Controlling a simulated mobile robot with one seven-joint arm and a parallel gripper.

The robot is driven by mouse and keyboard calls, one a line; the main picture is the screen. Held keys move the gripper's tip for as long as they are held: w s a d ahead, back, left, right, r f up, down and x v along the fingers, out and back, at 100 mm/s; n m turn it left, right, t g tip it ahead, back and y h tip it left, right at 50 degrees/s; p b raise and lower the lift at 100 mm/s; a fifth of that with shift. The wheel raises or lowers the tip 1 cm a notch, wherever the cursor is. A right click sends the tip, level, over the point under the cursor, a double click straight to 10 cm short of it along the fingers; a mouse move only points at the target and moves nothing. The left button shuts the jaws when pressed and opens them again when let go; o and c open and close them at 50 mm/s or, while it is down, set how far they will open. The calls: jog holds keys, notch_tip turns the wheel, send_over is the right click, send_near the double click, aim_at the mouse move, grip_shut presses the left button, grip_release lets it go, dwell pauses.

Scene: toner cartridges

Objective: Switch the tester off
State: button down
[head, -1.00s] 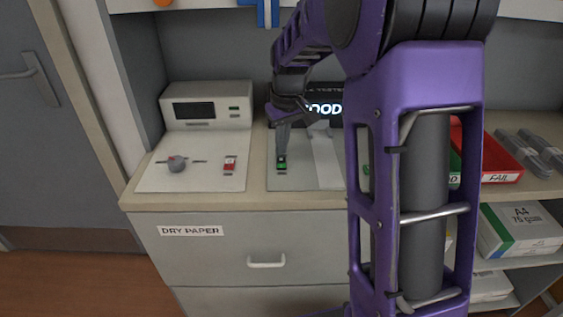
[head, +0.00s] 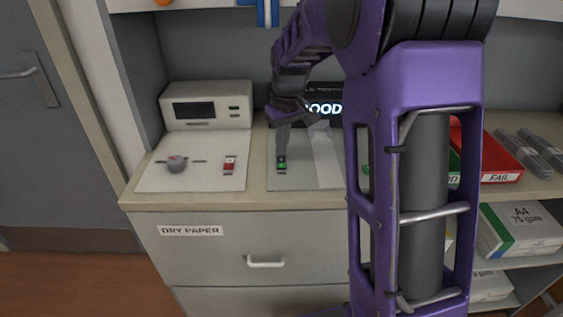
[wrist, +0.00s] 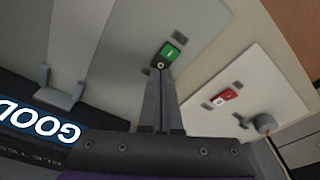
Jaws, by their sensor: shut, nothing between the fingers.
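The tester (head: 304,176) is a pale flat unit on the counter with a dark display (head: 322,108) behind it, lit with "GOOD" and partly hidden by my arm. Its green rocker switch (head: 281,166) sits at the left of the plate; it also shows in the wrist view (wrist: 174,50), with a white line mark on the green half and a round mark at the end by my fingertips. My gripper (head: 281,155) is shut and empty, pointing down at the switch. In the wrist view its fingertips (wrist: 160,71) are right at the round-mark end; I cannot tell whether they touch.
A second unit (head: 207,112) to the left has an unlit screen, a grey knob (head: 177,164) and a red switch (head: 229,164). A red FAIL tray (head: 497,160) stands on the right. My arm hides part of the counter. A drawer labelled DRY PAPER (head: 215,250) is below.

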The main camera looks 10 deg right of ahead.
aim_at(281, 159)
jog(key=shift+f, duration=0.8)
jog(key=shift+r+p, duration=2.65)
jog(key=shift+r, duration=0.95)
